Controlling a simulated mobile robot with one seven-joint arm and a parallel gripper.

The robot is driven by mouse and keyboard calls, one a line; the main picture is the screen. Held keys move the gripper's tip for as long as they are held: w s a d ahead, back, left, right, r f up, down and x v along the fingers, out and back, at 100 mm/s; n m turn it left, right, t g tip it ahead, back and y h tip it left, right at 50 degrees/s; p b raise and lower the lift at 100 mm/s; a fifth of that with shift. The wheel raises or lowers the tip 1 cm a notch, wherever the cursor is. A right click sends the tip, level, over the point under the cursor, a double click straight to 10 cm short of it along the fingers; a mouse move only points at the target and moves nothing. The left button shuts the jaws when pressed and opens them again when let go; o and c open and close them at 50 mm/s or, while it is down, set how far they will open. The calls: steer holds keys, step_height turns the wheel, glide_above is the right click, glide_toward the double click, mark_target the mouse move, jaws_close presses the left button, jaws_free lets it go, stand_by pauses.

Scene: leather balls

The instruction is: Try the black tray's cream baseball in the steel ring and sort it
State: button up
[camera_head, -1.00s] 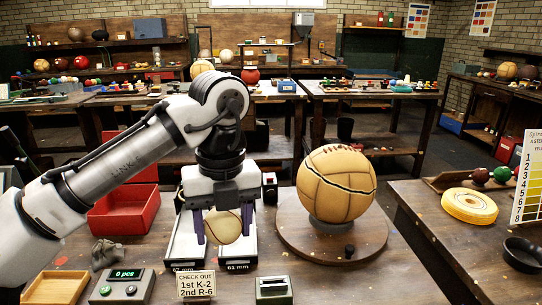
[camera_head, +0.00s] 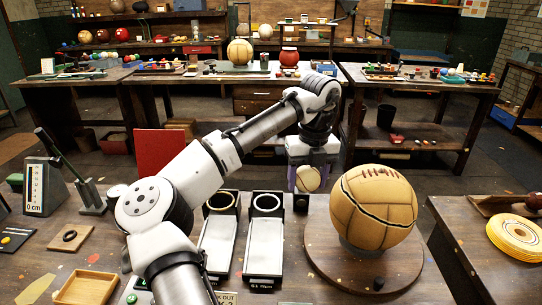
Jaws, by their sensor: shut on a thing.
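My gripper (camera_head: 309,184) is shut on a cream baseball (camera_head: 308,179). It holds the ball in the air, beyond and to the right of two ring gauges. The left gauge ring (camera_head: 222,202) and the right gauge ring (camera_head: 266,204) each stand at the far end of a pale, dark-edged chute. Both rings look empty. I cannot tell for sure which ring is steel. The left chute (camera_head: 217,244) and right chute (camera_head: 263,246) look empty. I cannot pick out the black tray; my arm hides part of the bench.
A large tan ball (camera_head: 374,207) sits on a round wooden turntable (camera_head: 325,262) right of the gauges. A small black block (camera_head: 301,203) stands near the gripper. A wooden tray (camera_head: 87,288) and a lever gauge (camera_head: 42,187) are at left. A red panel (camera_head: 160,152) rises behind.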

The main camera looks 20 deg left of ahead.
steer(key=w+a+f+n+p, duration=0.1)
steer(key=w+a+f+p, duration=0.1)
steer(key=a, duration=0.4)
steer(key=w+a+f+n+p, duration=0.2)
steer(key=a, duration=0.3)
step_height(320, 180, down, 7)
steer(key=b, duration=0.7)
steer(key=shift+w+a+f+b, duration=0.15)
steer(key=shift+w+a+b, duration=0.1)
steer(key=shift+a+b, duration=0.1)
steer(key=o, duration=1.1)
steer(key=shift+s, duration=0.1)
steer(key=shift+d+f, duration=0.1)
